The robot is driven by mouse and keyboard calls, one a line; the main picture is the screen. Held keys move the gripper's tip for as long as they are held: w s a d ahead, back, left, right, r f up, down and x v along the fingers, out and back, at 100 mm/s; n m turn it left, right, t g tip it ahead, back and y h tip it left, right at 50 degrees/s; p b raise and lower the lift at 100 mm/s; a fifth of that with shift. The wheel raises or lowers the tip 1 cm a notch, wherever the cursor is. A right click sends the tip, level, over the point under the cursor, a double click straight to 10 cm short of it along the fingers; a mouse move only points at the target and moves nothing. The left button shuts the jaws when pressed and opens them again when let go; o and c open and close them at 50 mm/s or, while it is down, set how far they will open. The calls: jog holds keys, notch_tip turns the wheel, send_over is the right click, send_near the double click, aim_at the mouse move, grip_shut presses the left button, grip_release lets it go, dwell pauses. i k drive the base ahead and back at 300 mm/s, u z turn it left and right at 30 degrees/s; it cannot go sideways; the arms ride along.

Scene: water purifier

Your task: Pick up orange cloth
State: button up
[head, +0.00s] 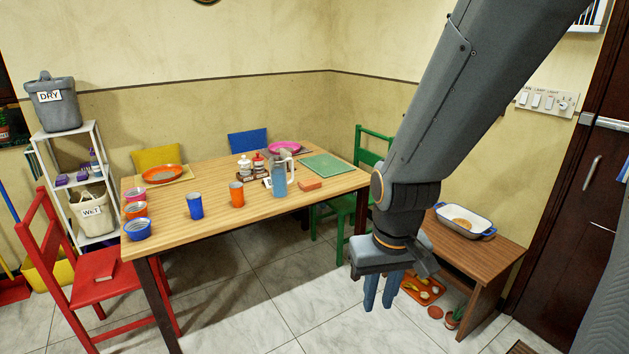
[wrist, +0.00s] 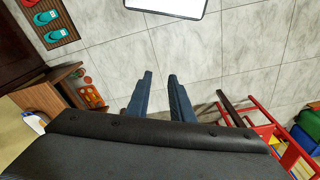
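A small flat orange piece (head: 310,185), which looks like the folded orange cloth, lies on the wooden table (head: 222,224) near its front right edge, left of the green board. It is too small to be sure that it is cloth. My gripper (head: 378,304) hangs pointing down over the floor, right of the table and well apart from the orange piece. In the wrist view its two blue fingers (wrist: 159,78) are apart with only floor tiles between them. The orange piece does not show in the wrist view.
Near the orange piece stand a grey-blue jug (head: 279,180), an orange cup (head: 237,195) and a blue cup (head: 195,206). A green board (head: 329,167) lies behind it. A green chair (head: 371,150), a red chair (head: 110,290) and a low bench (head: 490,250) flank the open floor.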

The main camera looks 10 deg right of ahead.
aim_at(312, 183)
jog(key=z, duration=0.15)
jog(key=i, duration=2.45)
jog(key=u, duration=0.3)
